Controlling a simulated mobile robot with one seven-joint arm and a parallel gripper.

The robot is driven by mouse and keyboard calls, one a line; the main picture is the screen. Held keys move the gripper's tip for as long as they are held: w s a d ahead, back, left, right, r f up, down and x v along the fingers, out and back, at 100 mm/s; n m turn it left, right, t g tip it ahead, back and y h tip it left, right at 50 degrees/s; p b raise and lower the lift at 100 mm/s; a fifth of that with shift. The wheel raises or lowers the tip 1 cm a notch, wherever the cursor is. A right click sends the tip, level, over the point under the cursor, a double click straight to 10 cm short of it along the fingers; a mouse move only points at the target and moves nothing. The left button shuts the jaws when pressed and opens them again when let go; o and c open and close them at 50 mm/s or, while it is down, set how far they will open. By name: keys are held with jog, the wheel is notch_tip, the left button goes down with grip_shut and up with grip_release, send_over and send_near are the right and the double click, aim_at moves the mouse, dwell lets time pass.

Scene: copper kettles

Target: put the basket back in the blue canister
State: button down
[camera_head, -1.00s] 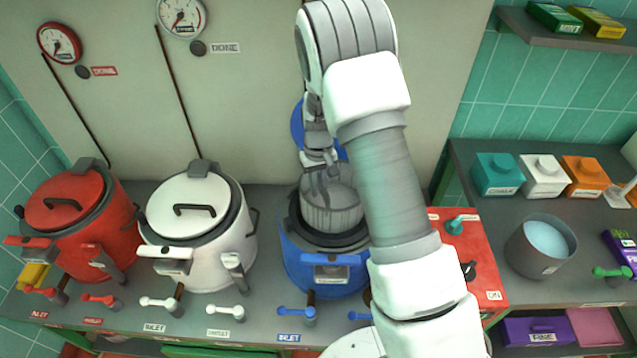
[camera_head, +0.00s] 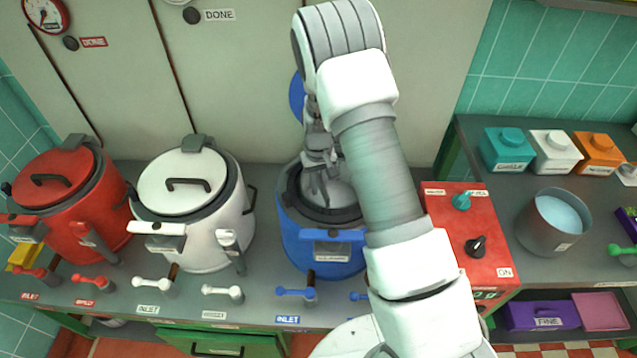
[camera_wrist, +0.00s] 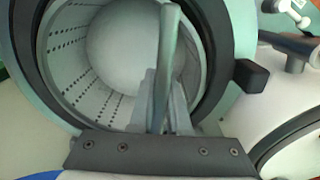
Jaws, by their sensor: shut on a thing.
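The blue canister (camera_head: 322,248) stands on the counter with its top open and a dark rim. The grey basket (camera_head: 328,194) sits down inside its mouth; in the head view only its upper inside shows. My gripper (camera_head: 320,196) points down into the mouth and is shut on the basket's handle. In the wrist view the gripper (camera_wrist: 160,115) is closed around the upright handle bar (camera_wrist: 170,50), and the perforated basket wall (camera_wrist: 72,72) lies within the dark ring. Whether the basket rests on the canister's bottom is hidden. My arm covers the canister's right side.
A white canister (camera_head: 190,230) with its lid shut stands to the left, and a red one (camera_head: 75,215) beyond it. A red control box (camera_head: 470,235) is close on the right. Blue (camera_head: 296,292) and white levers stick out in front. The blue lid (camera_head: 297,97) stands raised behind.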

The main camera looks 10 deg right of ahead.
jog(key=shift+f+b, duration=1.85)
jog(key=shift+f, duration=0.8)
jog(key=shift+f+b, duration=0.65)
jog(key=shift+f, duration=0.1)
jog(key=c, duration=0.8)
grip_release()
notch_tip(320, 180, up, 16)
jog(key=shift+r+p, duration=0.25)
jog(key=shift+p, duration=0.1)
jog(key=shift+r, duration=0.45)
